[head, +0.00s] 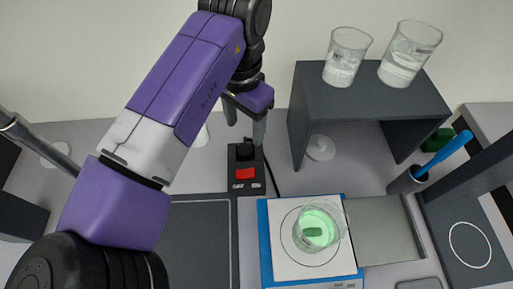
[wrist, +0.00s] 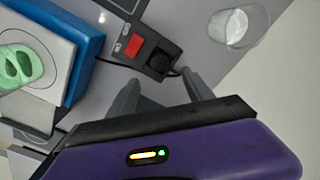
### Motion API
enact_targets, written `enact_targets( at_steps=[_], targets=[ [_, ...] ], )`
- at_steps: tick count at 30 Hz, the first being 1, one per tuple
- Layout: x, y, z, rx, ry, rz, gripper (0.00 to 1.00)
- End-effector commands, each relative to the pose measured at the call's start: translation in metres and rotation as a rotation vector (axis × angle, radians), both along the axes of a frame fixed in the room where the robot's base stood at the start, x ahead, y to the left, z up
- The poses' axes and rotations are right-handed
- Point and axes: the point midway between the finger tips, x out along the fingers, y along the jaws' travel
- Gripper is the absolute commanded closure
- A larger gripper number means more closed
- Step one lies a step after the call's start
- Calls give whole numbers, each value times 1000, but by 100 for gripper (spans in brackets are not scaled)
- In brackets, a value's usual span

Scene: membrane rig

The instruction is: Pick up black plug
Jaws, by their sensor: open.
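The black plug (head: 243,151) sits at the far end of a small black switch box (head: 240,185) with a red rocker switch. My gripper (head: 244,125) is open and empty, pointing down just above and behind the plug. In the wrist view its two grey fingers (wrist: 160,77) are spread apart, with the plug just beyond the tips. I cannot tell the exact height gap.
A blue-edged stirrer plate (head: 265,245) bears a beaker of green liquid (head: 335,232). A dark shelf (head: 372,108) at right carries two beakers (head: 345,60). A clear glass vessel (wrist: 240,27) stands near the box. A dark cable runs beside the box.

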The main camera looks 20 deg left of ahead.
Motion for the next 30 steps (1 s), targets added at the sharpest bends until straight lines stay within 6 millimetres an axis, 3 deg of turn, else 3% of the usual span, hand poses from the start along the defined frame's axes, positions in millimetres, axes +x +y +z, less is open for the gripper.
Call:
enact_targets(
  at_steps=[11, 21, 29, 30],
  targets=[
    [-2, 1, -33, 2, 10, -6, 40],
    [0, 1, -75, 3, 8, -7, 40],
    [0, 1, -78, 2, 7, -7, 40],
    [0, 1, -78, 2, 7, -7, 48]
  ],
)
